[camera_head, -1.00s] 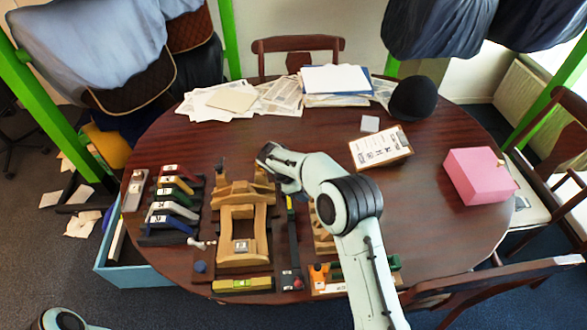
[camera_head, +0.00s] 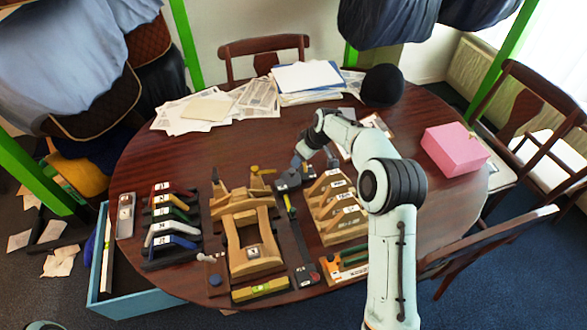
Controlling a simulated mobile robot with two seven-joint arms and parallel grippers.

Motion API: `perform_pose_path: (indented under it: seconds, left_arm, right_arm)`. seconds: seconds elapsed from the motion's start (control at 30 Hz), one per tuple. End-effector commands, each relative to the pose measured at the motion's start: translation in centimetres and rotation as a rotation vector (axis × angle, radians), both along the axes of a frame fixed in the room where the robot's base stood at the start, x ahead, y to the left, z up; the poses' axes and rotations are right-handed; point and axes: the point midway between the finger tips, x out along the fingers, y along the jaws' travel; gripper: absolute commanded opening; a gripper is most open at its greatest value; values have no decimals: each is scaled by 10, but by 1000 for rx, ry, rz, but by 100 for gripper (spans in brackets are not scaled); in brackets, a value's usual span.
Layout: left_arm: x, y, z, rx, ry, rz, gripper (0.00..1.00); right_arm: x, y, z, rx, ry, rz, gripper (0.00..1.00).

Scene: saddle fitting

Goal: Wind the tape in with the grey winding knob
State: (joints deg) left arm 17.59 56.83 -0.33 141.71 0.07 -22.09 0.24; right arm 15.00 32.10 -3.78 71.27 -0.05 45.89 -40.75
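A yellow tape (camera_head: 287,200) lies along a dark strip beside the wooden frame. A dark block (camera_head: 307,274) with a red spot sits at the strip's near end. A dark grey part (camera_head: 288,179) is at the far end, beside my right gripper (camera_head: 304,164). I cannot make out the grey winding knob clearly; that part may belong to it. My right gripper points down at the far end of the tape, and its fingers are too small and dark to tell open from shut. I cannot tell if it touches anything.
A wooden frame (camera_head: 228,220) stands left of the tape, and a wooden rack with labelled pieces (camera_head: 345,232) stands right. Several coloured handled pieces (camera_head: 172,227) are at the left. A pink box (camera_head: 455,150) is at the right; papers (camera_head: 205,111) lie at the back.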

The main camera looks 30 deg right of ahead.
Motion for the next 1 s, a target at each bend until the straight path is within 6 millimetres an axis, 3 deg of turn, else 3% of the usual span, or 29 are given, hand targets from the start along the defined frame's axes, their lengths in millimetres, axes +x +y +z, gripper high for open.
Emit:
perform_pose_path:
  seconds: [0.2,0.4,0.6,0.9,1.0]
  left_arm:
    - [6,0,8,0,-7,0,79]
    - [12,0,14,0,-13,0,79]
    - [14,0,17,0,-17,0,79]
    - [14,0,16,0,-17,0,79]
    - [14,0,16,0,-17,0,79]
  right_arm:
    - [18,7,-45,1,4,2,55]
    - [31,10,-75,0,2,2,55]
    - [36,11,-89,-1,0,1,55]
    - [36,11,-91,-2,0,1,55]
    - [36,12,-91,-2,0,1,22]
